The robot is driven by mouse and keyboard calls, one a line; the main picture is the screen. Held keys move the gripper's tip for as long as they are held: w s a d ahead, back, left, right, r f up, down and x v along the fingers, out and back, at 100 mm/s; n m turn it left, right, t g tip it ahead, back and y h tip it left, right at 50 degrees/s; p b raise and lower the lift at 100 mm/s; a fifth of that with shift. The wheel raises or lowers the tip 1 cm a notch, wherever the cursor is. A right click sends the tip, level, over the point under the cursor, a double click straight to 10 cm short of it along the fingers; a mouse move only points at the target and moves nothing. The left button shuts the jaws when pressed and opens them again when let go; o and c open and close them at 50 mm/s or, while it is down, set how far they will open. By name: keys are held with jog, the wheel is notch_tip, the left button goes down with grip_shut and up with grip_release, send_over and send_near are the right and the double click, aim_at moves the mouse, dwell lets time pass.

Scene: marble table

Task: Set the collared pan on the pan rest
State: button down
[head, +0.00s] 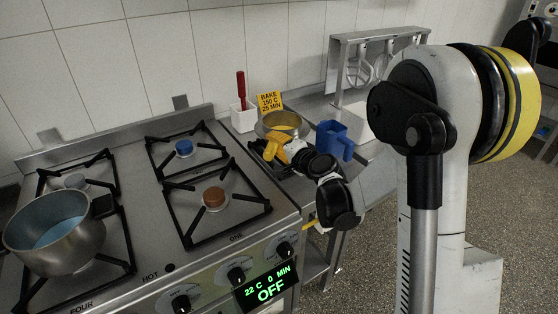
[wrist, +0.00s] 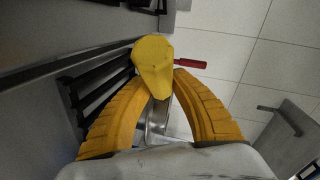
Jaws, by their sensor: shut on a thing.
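A metal pan with a yellow inside (head: 282,119), which I take to be the collared pan, is at the back right of the stove in the head view. My gripper (head: 272,150) is close in front of it. In the wrist view my gripper's yellow fingers (wrist: 164,82) close around a smooth yellow piece (wrist: 153,62), which looks like part of the pan's handle. Where it joins the pan is hidden. Black bars (wrist: 92,88), perhaps the pan rest, lie beside the fingers. I cannot tell whether the pan touches them.
A steel saucepan (head: 58,250), blue inside, stands on the front left burner. A blue jug (head: 334,140) is right of my gripper. A white holder (head: 243,119) with a red-handled tool and a yellow sign (head: 270,101) stand behind. The right-hand burner grates (head: 215,198) are clear.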

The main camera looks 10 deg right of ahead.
notch_tip(320, 180, down, 6)
jog(key=shift+r+b, duration=0.25)
jog(key=shift+b, duration=0.9)
jog(key=shift+r, duration=0.15)
jog(key=c, duration=1.2)
grip_release()
jog(key=p+v, duration=0.3)
jog(key=v, duration=0.8)
jog(key=s+a+r+n+g, duration=0.4)
jog(key=s+a+n, duration=0.15)
jog(key=s, duration=0.35)
jog(key=s+d+n+g+h, duration=0.1)
jog(key=s+n, duration=0.1)
jog(key=s, duration=0.3)
jog(key=s+d+n+g+h, duration=0.1)
jog(key=s+n+h, duration=0.1)
jog(key=s, duration=0.4)
jog(key=s+d+n+g+h, duration=0.1)
jog(key=s+n+g, duration=0.1)
jog(key=s, duration=0.4)
jog(key=shift+d+r+h, duration=0.3)
jog(key=shift+d+r, duration=0.1)
